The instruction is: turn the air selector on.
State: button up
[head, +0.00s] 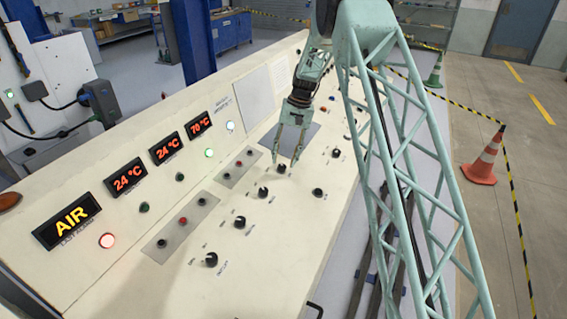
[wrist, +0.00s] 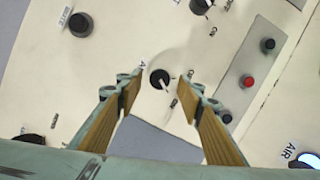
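My gripper (head: 284,161) is open over the sloping cream control panel, fingers pointing down. A black rotary knob (head: 281,169) lies at its fingertips. In the wrist view my gripper (wrist: 160,80) has a wide gap, with this knob (wrist: 160,78) between the fingertips and clear space on both sides. The knob has a white pointer, tilted toward the lower right in that view. Small labels surround it, too small to read fully, so I cannot confirm from them that it is the air selector. An AIR label (wrist: 290,148) stands beside a lit white lamp (wrist: 308,160).
Other black knobs (head: 263,192), (head: 318,193) and (head: 211,259) sit nearby on the panel (head: 290,245). Grey plates (head: 182,232) carry push buttons. A lit AIR display (head: 66,222) and red temperature displays line the left side. My green lattice arm covers part of the panel's right side.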

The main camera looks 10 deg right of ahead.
jog(key=v, duration=0.9)
jog(key=shift+r, duration=0.3)
jog(key=shift+d, duration=0.1)
jog(key=s+a+r+n+t+h+b, duration=0.2)
jog(key=s+a+r+b, duration=0.1)
jog(key=s+r, duration=2.5)
jog(key=s+r+t, duration=0.1)
jog(key=s+t, duration=0.1)
jog(key=s, duration=1.9)
jog(key=s+f+b, duration=0.1)
jog(key=s+f, duration=0.1)
jog(key=s, duration=0.6)
jog(key=s+f+n+b, duration=0.1)
jog(key=s+f, duration=0.2)
jog(key=s, duration=0.6)
jog(key=shift+a+t+h, duration=0.2)
jog(key=shift+t+h, duration=0.2)
